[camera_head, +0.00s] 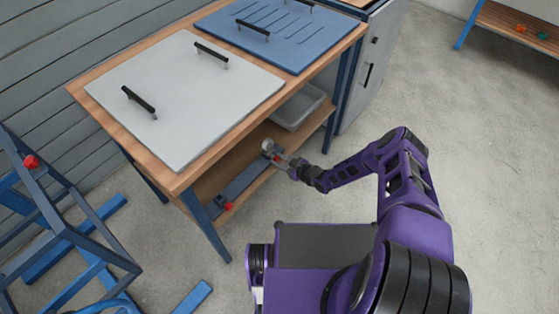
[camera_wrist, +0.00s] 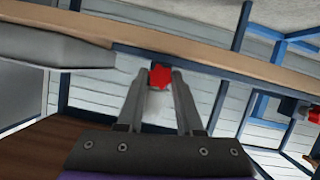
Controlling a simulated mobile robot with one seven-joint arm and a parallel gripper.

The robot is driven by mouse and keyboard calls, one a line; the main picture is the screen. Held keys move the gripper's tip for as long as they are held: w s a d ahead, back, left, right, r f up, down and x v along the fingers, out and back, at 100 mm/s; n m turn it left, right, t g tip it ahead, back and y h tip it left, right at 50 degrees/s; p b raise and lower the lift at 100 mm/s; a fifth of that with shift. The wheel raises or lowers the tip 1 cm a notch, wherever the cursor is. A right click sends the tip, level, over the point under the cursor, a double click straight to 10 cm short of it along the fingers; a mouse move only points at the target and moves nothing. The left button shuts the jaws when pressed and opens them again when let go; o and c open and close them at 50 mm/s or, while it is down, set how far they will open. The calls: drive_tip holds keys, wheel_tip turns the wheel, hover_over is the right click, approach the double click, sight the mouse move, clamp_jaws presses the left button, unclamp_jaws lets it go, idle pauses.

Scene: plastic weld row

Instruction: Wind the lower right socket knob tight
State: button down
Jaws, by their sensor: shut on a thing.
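A red knob (camera_wrist: 159,76) sits between the fingertips of my gripper (camera_wrist: 158,84) in the wrist view, and the fingers are shut on it. In the head view my gripper (camera_head: 281,160) reaches in at the lower shelf under the bench, at the right end of a blue-grey bar (camera_head: 245,182). A little red (camera_head: 277,154) shows beside the fingers there. A second red knob (camera_head: 228,205) is at the bar's near left end. The held knob's socket and thread are mostly hidden, so I cannot tell how tight it is.
The bench top carries a pale panel (camera_head: 185,98) and a blue panel (camera_head: 270,30) with black handles. A grey bin (camera_head: 298,107) stands on the lower shelf behind my gripper. A blue frame (camera_head: 60,225) stands at left. Grey floor (camera_head: 450,130) at right is clear.

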drive_tip(key=shift+s+n+t+h+p, duration=0.1)
drive_tip(key=shift+n+t+h+p, duration=0.25)
drive_tip(key=shift+n+t, duration=0.55)
drive_tip(key=shift+g, duration=0.3)
drive_tip(key=shift+f, duration=0.1)
drive_tip(key=c, duration=0.5)
unclamp_jaws()
drive_tip(key=shift+c, duration=0.2)
